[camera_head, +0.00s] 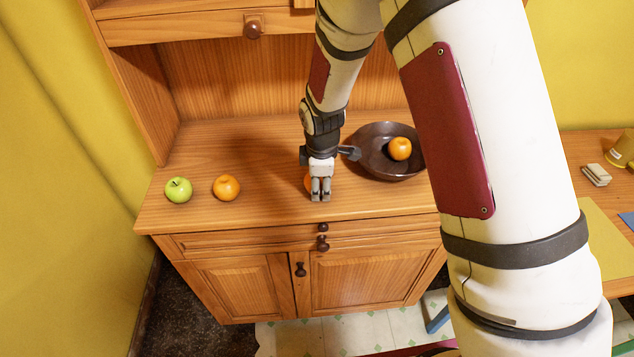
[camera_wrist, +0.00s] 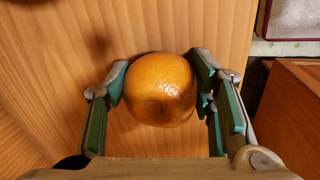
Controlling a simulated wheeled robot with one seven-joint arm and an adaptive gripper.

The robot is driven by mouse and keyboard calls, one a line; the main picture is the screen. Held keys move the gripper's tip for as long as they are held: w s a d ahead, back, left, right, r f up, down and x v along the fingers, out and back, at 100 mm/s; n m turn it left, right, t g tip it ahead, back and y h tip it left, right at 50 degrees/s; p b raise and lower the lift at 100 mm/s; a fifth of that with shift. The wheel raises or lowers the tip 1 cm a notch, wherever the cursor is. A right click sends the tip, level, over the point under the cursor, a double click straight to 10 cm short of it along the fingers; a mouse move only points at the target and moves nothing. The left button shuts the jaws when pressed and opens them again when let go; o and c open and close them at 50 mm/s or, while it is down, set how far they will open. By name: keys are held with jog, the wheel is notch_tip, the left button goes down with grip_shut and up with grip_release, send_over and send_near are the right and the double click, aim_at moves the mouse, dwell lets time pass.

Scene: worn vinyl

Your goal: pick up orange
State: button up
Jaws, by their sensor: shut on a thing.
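An orange (camera_wrist: 160,90) sits between the two fingers of my gripper (camera_wrist: 161,88) in the wrist view, with a finger pad against each side. In the head view my gripper (camera_head: 320,190) is low over the front middle of the wooden cabinet top, and only a sliver of this orange (camera_head: 307,182) shows beside the fingers. I cannot tell whether it touches the wood. A second orange (camera_head: 226,187) stands on the cabinet top to the left. A third orange fruit (camera_head: 400,149) lies in a dark brown bowl (camera_head: 366,166) right of my gripper.
A green apple (camera_head: 178,190) is at the left end of the cabinet top (camera_head: 205,150). The bowl's handle points toward my gripper. A table at the right holds a yellow mug (camera_head: 622,148) and a small pale block (camera_head: 596,175).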

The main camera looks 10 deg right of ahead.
jog(key=shift+r, duration=0.1)
jog(key=shift+r, duration=0.4)
jog(key=v, duration=0.2)
jog(key=shift+s+r+b, duration=0.1)
jog(key=shift+r+b, duration=0.2)
jog(key=shift+r, duration=0.05)
jog(key=s+d+r, duration=0.1)
jog(key=s+d, duration=0.1)
jog(key=s, duration=1.2)
jog(key=w+d+r+p, duration=0.3)
jog(key=w+d+r, duration=0.5)
jog(key=w, duration=0.3)
jog(key=w+d+b, duration=0.4)
jog(key=w+d, duration=0.3)
jog(key=w, duration=0.5)
jog(key=shift+w+d+f, duration=0.25)
jog(key=shift+f, duration=0.1)
jog(key=shift+f, duration=0.15)
jog(key=shift+s+b+x, duration=0.2)
jog(key=shift+b+x, duration=0.1)
jog(key=shift+x, duration=0.65)
jog(key=shift+s+b+x, duration=0.2)
jog(key=shift+b+x, duration=0.1)
jog(key=shift+x, duration=0.65)
jog(key=shift+s+b+x, duration=0.2)
jog(key=shift+b+x, duration=0.1)
jog(key=shift+x, duration=0.65)
